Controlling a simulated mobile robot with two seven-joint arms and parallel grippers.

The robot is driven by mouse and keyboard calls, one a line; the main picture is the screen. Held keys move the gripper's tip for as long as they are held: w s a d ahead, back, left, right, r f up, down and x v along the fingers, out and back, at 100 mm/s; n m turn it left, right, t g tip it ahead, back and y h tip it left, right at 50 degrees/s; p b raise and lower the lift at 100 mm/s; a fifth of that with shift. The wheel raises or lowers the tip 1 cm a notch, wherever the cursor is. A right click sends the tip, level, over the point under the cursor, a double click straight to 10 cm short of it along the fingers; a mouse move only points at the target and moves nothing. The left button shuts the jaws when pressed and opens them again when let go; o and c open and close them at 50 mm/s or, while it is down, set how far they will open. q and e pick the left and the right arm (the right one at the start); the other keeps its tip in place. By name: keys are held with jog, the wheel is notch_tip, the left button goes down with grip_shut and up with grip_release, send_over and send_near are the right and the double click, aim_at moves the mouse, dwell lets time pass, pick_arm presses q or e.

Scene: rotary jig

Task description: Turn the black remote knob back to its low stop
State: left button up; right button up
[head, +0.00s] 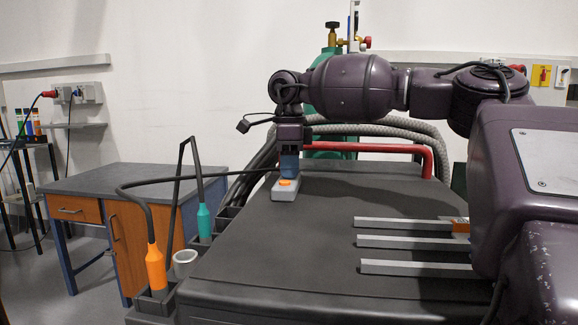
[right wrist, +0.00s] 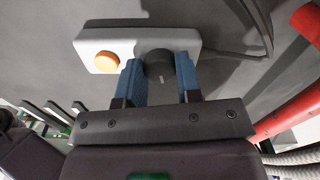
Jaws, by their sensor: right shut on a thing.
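The remote is a light grey box (head: 284,192) on the dark tabletop, near its far left part in the head view. In the right wrist view the box (right wrist: 100,38) carries an orange button (right wrist: 101,62) and a black knob (right wrist: 159,66) with a pale pointer mark. My right gripper (right wrist: 159,78) points down over the box with its blue fingers on either side of the knob, shut on it. In the head view the right gripper (head: 288,166) hides the knob. My left gripper is not in view.
A black cable (head: 190,179) runs left from the remote. Grey rails (head: 405,242) lie on the tabletop at right. A red pipe (head: 365,148) and grey hoses stand behind. Orange (head: 155,266) and teal (head: 204,221) handled tools stand at the left edge. The tabletop's middle is clear.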

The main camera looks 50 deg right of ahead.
jog(key=n, duration=0.4)
jog(key=shift+n, duration=0.3)
jog(key=n, duration=0.3)
jog(key=shift+n, duration=0.3)
jog(key=n, duration=0.3)
jog(key=shift+n, duration=2.2)
jog(key=o, duration=0.9)
jog(key=shift+o, duration=0.2)
